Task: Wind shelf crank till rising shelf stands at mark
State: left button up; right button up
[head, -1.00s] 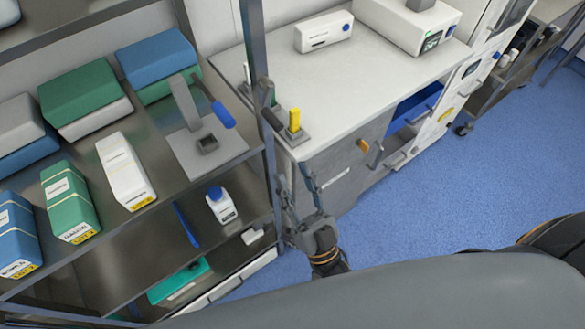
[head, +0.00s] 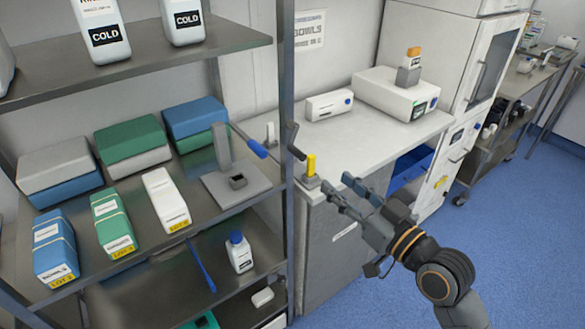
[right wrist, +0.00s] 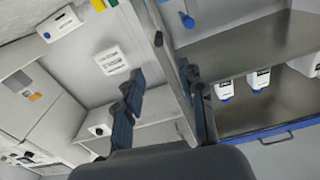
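A dark grey crank-like arm (head: 295,142) sits on the shelf unit's front right post (head: 286,80). A lever with a blue grip (head: 257,149) stands beside it, by a grey upright (head: 222,145) on a plate on the middle shelf (head: 130,205). I cannot tell for certain which is the shelf crank. A yellow piece (head: 311,165) stands on a small grey block at the counter's corner. My right gripper (head: 341,188) is to the right of the post, apart from both cranks, empty. Its two fingers stand apart in the right wrist view (right wrist: 163,108). My left gripper is out of view.
Boxed packs (head: 115,222) fill the middle shelf's left part. A white bottle with a blue cap (head: 239,252) stands on the lower shelf. The counter (head: 375,128) holds white devices at its back. Blue floor (head: 520,220) is open at the right.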

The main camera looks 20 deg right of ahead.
jog(key=p, duration=0.2)
send_near(304, 157)
jog(key=w, duration=0.3)
jog(key=x, duration=0.2)
jog(key=p+x, duration=0.1)
jog(key=x, duration=0.2)
jog(key=a+x, duration=0.1)
jog(key=x, duration=0.2)
jog(key=shift+s, duration=0.2)
jog(key=shift+w+a, duration=0.2)
jog(key=shift+w, duration=0.35)
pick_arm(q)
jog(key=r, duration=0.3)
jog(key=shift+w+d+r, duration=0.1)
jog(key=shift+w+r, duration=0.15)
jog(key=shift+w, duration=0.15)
pick_arm(e)
grip_shut()
